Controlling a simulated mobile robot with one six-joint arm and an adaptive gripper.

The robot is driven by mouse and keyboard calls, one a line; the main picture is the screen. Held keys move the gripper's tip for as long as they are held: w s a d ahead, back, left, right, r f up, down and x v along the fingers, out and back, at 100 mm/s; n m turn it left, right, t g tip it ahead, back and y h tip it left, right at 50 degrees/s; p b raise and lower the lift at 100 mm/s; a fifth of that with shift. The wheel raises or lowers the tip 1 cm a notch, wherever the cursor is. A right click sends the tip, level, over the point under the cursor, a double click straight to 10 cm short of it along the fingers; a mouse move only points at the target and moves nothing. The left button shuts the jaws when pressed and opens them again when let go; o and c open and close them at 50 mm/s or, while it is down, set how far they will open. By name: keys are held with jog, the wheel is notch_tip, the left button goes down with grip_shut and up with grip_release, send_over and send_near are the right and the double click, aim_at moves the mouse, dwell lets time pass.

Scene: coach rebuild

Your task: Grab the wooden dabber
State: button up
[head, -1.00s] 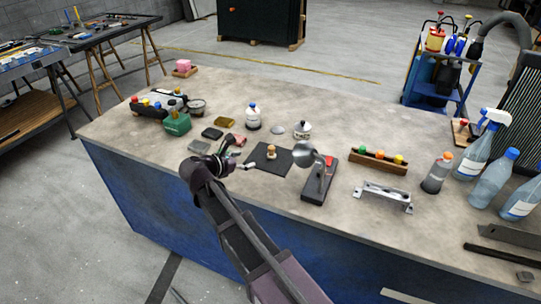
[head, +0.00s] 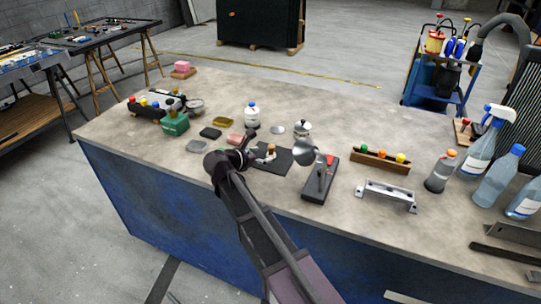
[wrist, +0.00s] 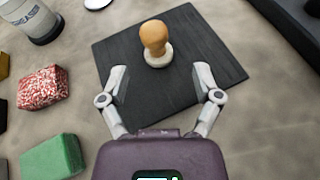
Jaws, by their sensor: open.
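The wooden dabber (wrist: 155,38) stands upright on a black square mat (wrist: 215,62) in the wrist view. It has a rounded orange-tan knob on a pale round base. In the head view the dabber (head: 270,149) shows small, partly beside my gripper. My gripper (wrist: 161,80) is open and empty, its two fingers spread over the near part of the mat. The dabber lies just beyond the fingertips, roughly centred between them, and the fingers are not around it.
A red speckled block (wrist: 42,88) and a green block (wrist: 52,157) lie left of the mat. A white bottle (head: 252,116) stands behind. A lamp-like stand (head: 318,178) is close on the right of the mat, with a lidded pot (head: 302,131) behind it.

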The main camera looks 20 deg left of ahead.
aim_at(270, 153)
jog(key=shift+b+x, duration=0.9)
jog(key=shift+x, duration=1.05)
jog(key=shift+w+d+f, duration=0.15)
jog(key=shift+w+f, duration=0.15)
jog(key=shift+w, duration=0.25)
jog(key=c, duration=1.1)
